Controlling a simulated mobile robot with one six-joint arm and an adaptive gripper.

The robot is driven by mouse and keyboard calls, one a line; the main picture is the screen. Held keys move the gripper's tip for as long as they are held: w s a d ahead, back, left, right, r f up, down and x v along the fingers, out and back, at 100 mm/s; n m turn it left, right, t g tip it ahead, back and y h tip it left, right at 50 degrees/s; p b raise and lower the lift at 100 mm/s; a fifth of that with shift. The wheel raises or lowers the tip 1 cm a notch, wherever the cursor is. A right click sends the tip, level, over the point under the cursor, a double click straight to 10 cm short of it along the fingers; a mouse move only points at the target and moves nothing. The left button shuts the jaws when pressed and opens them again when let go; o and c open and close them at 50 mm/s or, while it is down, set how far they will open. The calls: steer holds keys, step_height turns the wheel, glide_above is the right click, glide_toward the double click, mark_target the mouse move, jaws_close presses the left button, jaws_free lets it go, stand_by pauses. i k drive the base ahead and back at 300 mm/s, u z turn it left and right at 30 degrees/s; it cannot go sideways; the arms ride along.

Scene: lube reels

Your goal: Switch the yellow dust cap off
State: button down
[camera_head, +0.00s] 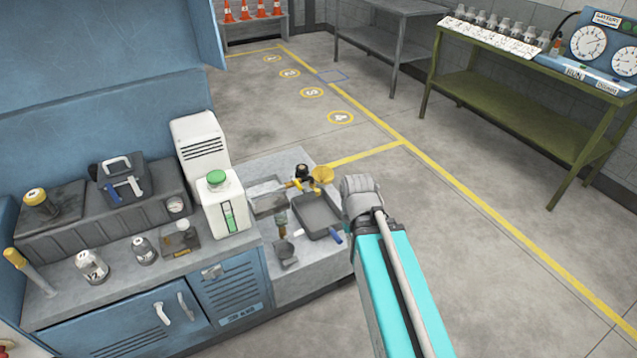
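A yellow, round, flared piece (322,174) shows on the low grey bench, close to a small black and brass fitting (302,172). I cannot tell for sure whether it is the dust cap. Another yellow-topped round part (36,196) stands on a dark plate at the far left of the counter. My teal arm reaches up from the bottom right and ends in a grey joint just right of the bench. My gripper's fingers do not show; they are hidden or out of the picture.
A grey tray (319,213) with a blue-ended tool lies on the bench close to my arm. A white jug with a green cap (222,207) and small bottles stand on the blue counter. The floor on the right is clear up to a green table (509,118).

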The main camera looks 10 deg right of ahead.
mark_target(317, 190)
steer(key=i, duration=1.25)
steer(key=u, duration=0.1)
